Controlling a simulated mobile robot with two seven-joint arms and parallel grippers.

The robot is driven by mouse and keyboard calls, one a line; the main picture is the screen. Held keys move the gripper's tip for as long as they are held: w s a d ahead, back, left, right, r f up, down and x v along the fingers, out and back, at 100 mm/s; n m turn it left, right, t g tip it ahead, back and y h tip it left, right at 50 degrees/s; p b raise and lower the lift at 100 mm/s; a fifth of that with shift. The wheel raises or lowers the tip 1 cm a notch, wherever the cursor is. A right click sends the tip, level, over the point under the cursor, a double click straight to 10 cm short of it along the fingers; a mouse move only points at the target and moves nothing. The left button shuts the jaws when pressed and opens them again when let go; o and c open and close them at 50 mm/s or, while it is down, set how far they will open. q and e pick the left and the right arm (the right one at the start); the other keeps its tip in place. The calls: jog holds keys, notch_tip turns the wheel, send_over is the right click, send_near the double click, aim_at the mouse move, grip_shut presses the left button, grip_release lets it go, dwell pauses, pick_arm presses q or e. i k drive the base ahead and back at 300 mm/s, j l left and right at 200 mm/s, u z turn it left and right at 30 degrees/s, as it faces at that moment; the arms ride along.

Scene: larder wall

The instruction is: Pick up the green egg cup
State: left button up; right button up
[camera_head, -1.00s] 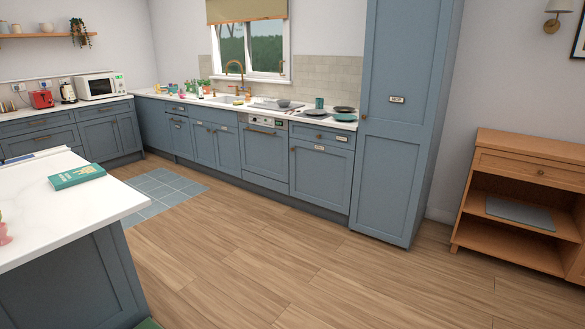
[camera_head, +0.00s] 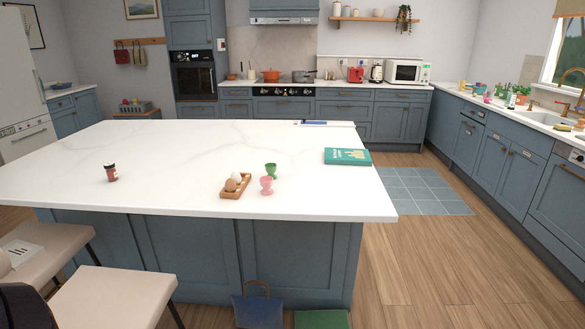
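The green egg cup (camera_head: 270,170) stands upright on the white island worktop (camera_head: 190,160), towards its front right part. A pink egg cup (camera_head: 266,185) stands just in front of it. A wooden egg holder (camera_head: 234,193) with eggs in it lies close by on the left. Neither of my grippers shows in the head view.
A teal book (camera_head: 347,156) lies at the island's right end, and a small dark-lidded jar (camera_head: 111,172) stands at the left. Pale stools (camera_head: 112,296) stand at the front left. A blue bag (camera_head: 258,307) is on the floor before the island. Wooden floor (camera_head: 450,265) is open on the right.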

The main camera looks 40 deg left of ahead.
aim_at(271, 172)
jog(key=i+j+u, duration=0.1)
jog(key=i+u, duration=0.15)
jog(key=u, duration=0.15)
jog(key=i+u, duration=0.2)
jog(key=u, duration=0.2)
jog(key=i+u, duration=0.25)
jog(key=u, duration=0.15)
